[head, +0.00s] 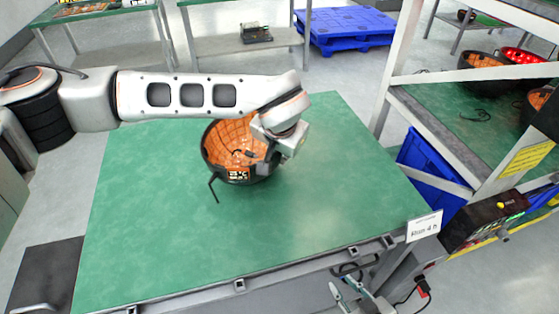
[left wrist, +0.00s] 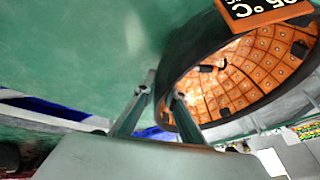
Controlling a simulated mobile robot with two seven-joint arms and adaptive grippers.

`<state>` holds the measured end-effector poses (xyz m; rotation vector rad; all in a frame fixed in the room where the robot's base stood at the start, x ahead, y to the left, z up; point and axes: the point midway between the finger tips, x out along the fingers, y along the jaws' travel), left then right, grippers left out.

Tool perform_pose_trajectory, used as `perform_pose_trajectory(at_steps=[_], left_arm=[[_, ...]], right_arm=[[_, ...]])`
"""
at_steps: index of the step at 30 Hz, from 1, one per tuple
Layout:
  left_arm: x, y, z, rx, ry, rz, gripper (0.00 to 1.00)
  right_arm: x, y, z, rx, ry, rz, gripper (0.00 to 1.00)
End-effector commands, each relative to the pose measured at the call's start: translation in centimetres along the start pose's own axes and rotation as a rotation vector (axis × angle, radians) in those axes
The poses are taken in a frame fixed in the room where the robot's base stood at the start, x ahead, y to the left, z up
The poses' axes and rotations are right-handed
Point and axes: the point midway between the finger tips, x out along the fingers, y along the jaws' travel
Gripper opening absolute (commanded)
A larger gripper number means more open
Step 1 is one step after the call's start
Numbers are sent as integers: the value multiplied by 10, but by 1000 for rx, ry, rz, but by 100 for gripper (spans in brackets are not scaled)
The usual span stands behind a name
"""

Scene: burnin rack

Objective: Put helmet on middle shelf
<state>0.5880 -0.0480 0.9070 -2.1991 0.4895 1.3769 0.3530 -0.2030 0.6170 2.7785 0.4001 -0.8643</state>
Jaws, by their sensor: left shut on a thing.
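A helmet (head: 224,136) with a black shell and an orange gridded inside is at the middle of the green table, open side up and tilted. A thin black hook hangs from its side. My left gripper (head: 264,165) is at its right rim. In the left wrist view, the fingers of my left gripper (left wrist: 164,95) straddle the black rim of the helmet (left wrist: 190,55) and are shut on it. My right gripper (head: 345,288) is low at the table's front edge, its fingers apart and empty. A rack at right has a green shelf (head: 440,122).
Other helmets (head: 484,60) stand on that shelf, one with red lights inside. A slanted white brace (head: 470,72) crosses the rack front. A blue bin (head: 428,170) is below. A sign (head: 424,227) and control box (head: 485,222) are at the table's right corner.

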Motion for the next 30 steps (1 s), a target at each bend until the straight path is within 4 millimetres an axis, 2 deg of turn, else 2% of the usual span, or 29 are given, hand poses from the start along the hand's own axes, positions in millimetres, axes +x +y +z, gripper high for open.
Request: perform_pose_trajectory(at_steps=[5,14,15,16,26,30], left_arm=[[20,6,8,0,0,1,0],[22,5,8,1,1,-1,0],[22,5,9,1,-1,0,17],[22,5,9,0,-1,0,25],[22,5,9,0,0,0,26],[14,5,7,2,2,-1,26]], right_arm=[[1,0,2,-1,-1,0,26],[1,0,1,-2,-1,1,26],[1,1,1,-2,0,1,26],[1,1,1,-2,0,1,26],[1,1,1,-2,0,1,26],[1,1,0,-1,1,2,26]])
